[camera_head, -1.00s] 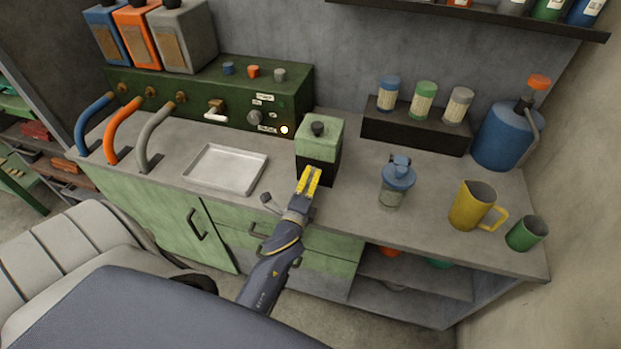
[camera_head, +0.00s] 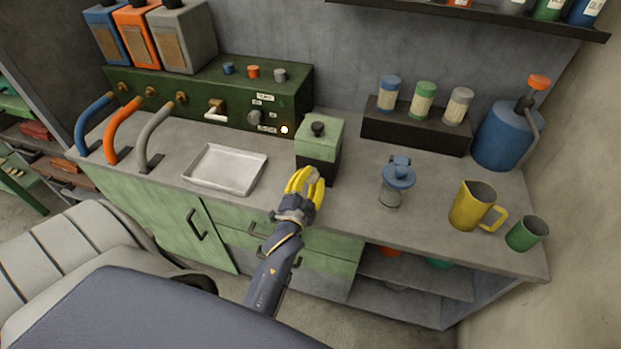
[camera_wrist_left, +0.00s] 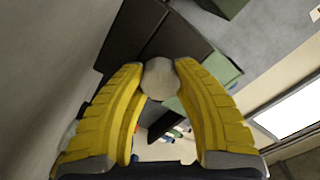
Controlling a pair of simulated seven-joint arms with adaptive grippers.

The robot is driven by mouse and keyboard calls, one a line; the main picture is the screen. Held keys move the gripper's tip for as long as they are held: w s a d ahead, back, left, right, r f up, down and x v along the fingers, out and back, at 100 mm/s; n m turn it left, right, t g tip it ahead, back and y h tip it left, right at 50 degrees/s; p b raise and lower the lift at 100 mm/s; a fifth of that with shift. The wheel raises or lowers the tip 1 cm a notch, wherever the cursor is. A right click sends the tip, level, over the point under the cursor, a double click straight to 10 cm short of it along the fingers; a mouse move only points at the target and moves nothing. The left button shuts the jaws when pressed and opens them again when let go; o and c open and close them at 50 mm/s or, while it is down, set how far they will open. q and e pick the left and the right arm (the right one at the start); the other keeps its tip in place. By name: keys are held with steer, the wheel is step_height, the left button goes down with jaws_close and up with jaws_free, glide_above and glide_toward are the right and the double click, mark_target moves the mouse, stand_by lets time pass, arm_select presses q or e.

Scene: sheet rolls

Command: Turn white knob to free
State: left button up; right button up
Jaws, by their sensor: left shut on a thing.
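A round, pale white-grey knob (camera_wrist_left: 160,78) shows between the yellow fingertips of my left gripper (camera_wrist_left: 160,72) in the left wrist view, against a dark box face. In the head view the left gripper (camera_head: 307,176) is at the front of a small box with a green top and black base (camera_head: 320,143). Its two fingers are shut on the white knob, with a pale bit of it showing between the tips. Any marking on the knob is hidden. The right gripper is not in view.
A metal tray (camera_head: 226,169) lies left of the box. A blue-lidded jar (camera_head: 398,180), yellow jug (camera_head: 473,206) and green cup (camera_head: 527,233) stand to the right. A green control panel (camera_head: 208,92) stands at the back left. The bench's front edge runs below the gripper.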

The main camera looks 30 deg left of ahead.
arm_select(q)
steer(key=n, duration=0.4)
steer(key=shift+n, duration=0.3)
jaws_close()
steer(key=shift+r+n, duration=0.1)
steer(key=shift+n, duration=1.8)
steer(key=o, duration=1.3)
jaws_free()
step_height(320, 180, up, 10)
